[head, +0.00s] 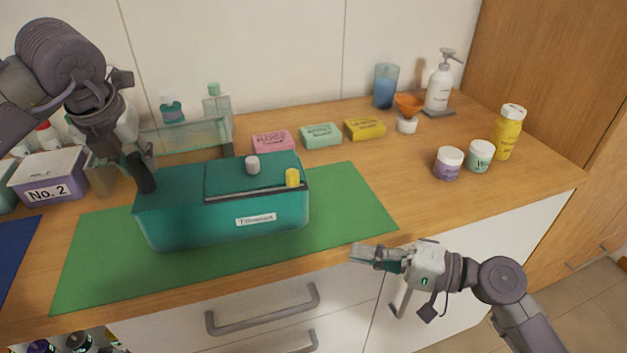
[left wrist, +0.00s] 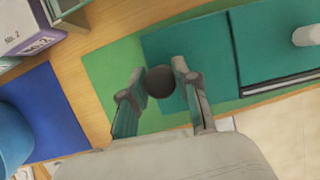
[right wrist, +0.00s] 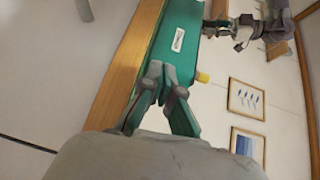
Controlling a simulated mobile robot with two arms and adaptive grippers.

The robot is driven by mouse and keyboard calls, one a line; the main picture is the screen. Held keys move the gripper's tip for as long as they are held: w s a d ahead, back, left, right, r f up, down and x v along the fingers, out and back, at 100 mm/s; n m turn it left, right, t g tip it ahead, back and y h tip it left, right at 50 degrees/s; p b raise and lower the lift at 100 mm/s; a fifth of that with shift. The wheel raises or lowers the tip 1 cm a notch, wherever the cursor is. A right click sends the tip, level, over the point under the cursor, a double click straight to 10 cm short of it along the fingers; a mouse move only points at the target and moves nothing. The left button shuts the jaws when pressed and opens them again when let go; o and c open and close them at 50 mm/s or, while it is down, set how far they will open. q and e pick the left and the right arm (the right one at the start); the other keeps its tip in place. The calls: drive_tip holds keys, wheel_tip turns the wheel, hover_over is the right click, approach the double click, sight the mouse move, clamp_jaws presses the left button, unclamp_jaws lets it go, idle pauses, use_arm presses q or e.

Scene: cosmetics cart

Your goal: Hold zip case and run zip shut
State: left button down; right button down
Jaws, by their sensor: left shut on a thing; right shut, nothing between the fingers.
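The teal zip case (head: 185,222) stands on the green mat with its white label facing front. A dark zip track (head: 240,194) runs along the front of its lid panel. The yellow zip pull (head: 292,177) is near the track's right end; it also shows in the right wrist view (right wrist: 203,77). A pale grey knob (head: 252,165) stands on the lid. My left gripper (head: 143,176) is shut on a dark round post (left wrist: 159,82) at the case's left end. My right gripper (head: 362,252) is shut and empty, apart from the case, near the counter's front edge.
The green mat (head: 345,205) is bare right of the case. Pink, mint (head: 321,135) and yellow soap boxes lie behind. Jars (head: 448,163) and a yellow bottle (head: 508,132) stand at right. A "No. 2" box (head: 48,185) is at left. The counter's right middle is clear.

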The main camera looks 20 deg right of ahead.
use_arm(q)
drive_tip(key=shift+d+r, duration=0.1)
use_arm(e)
drive_tip(key=d+r, duration=0.5)
drive_tip(key=r, duration=0.5)
approach(299, 178)
drive_tip(key=shift+y, duration=0.3)
drive_tip(key=x, duration=0.7)
drive_tip(key=shift+a+f, duration=0.15)
drive_tip(key=shift+f, duration=0.05)
drive_tip(key=w+a, duration=0.1)
drive_tip(key=a, duration=1.1)
drive_tip(key=shift+a, duration=0.25)
drive_tip(key=shift+d, duration=0.1)
